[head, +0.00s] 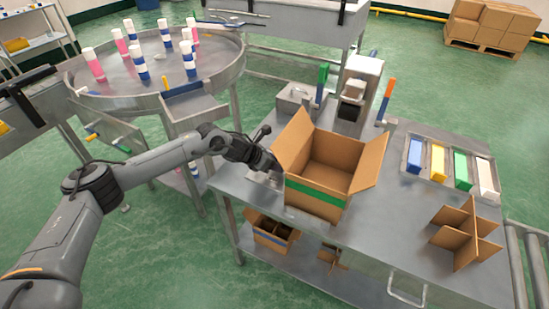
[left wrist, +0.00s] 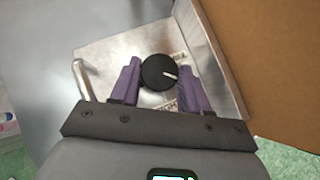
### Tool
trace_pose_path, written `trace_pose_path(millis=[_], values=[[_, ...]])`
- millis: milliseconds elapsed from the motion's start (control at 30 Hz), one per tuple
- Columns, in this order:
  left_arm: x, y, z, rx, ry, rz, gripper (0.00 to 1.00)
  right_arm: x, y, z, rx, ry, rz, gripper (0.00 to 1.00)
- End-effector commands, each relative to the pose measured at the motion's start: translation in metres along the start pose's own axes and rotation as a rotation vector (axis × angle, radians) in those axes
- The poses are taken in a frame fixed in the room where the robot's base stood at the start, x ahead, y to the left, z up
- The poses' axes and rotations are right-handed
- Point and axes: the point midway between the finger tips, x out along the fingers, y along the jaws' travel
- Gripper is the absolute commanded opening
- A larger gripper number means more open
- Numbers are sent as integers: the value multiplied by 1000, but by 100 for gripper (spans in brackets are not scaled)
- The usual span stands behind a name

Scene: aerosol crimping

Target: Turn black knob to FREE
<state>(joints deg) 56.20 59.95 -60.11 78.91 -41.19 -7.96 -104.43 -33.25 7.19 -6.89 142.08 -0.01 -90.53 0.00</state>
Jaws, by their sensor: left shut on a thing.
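The black knob (left wrist: 157,72) is round and sits on a small metal panel (left wrist: 110,52) in the left wrist view. Its white pointer mark points to the right of that picture. Dark lettering lies above right of the knob and below it, too small to read. My left gripper (left wrist: 160,82) has its two purple fingers on either side of the knob and is shut on it. In the head view my left gripper (head: 270,165) is low over the table, just left of the cardboard box, and the knob is hidden there. My right gripper is in neither view.
The open cardboard box (head: 318,190) stands close to the right of my left gripper. A metal lever (left wrist: 82,80) rises left of the knob. Coloured blocks in a tray (head: 408,176) and a cardboard divider (head: 467,232) are farther right. A round table (head: 120,85) holds several bottles.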

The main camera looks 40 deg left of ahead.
Motion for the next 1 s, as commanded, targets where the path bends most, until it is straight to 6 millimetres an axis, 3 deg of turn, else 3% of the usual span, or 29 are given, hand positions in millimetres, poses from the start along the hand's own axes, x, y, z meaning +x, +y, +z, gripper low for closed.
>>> trace_pose_path(millis=[100,500,1000], values=[[-3,-4,3,-77,2,74,15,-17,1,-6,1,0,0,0],[-1,-9,4,-317,1,314,15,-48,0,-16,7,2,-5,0],[2,-9,3,-448,-1,447,15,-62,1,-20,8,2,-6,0]])
